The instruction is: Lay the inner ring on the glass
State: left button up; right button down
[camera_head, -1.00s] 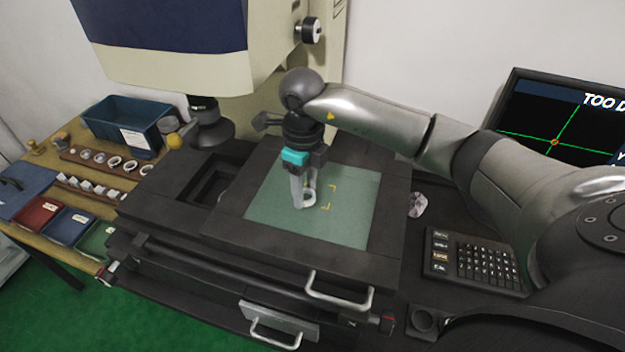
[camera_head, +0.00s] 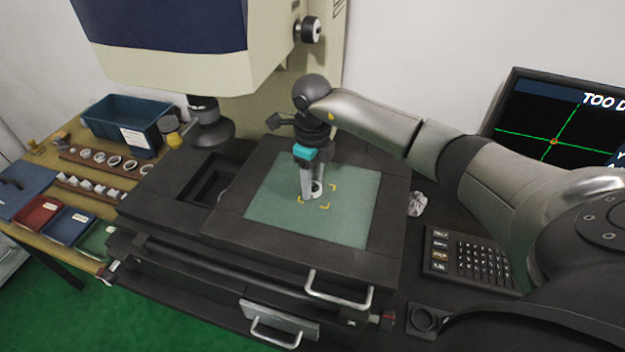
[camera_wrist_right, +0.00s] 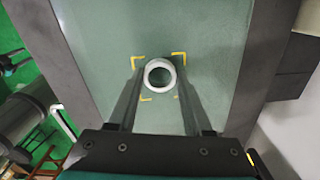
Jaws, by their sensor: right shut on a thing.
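The inner ring (camera_wrist_right: 160,74) is a small pale metal ring. It also shows in the head view (camera_head: 317,186), low over the glass or on it; I cannot tell which. My right gripper (camera_head: 310,193) points down at the middle of the green glass (camera_head: 275,222) and is shut on the ring. In the wrist view its two fingers (camera_wrist_right: 158,80) flank the ring. My left gripper is not in view.
The dark stage frame (camera_head: 385,215) surrounds the glass. The machine's lens (camera_head: 211,132) hangs at its left. A bench at left holds a blue bin (camera_head: 128,122), several rings and small trays.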

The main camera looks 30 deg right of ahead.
jog(key=shift+f, duration=0.1)
jog(key=shift+c, duration=1.6)
grip_release()
jog(key=shift+r, duration=0.2)
notch_tip(320, 180, up, 7)
jog(key=shift+r, duration=0.15)
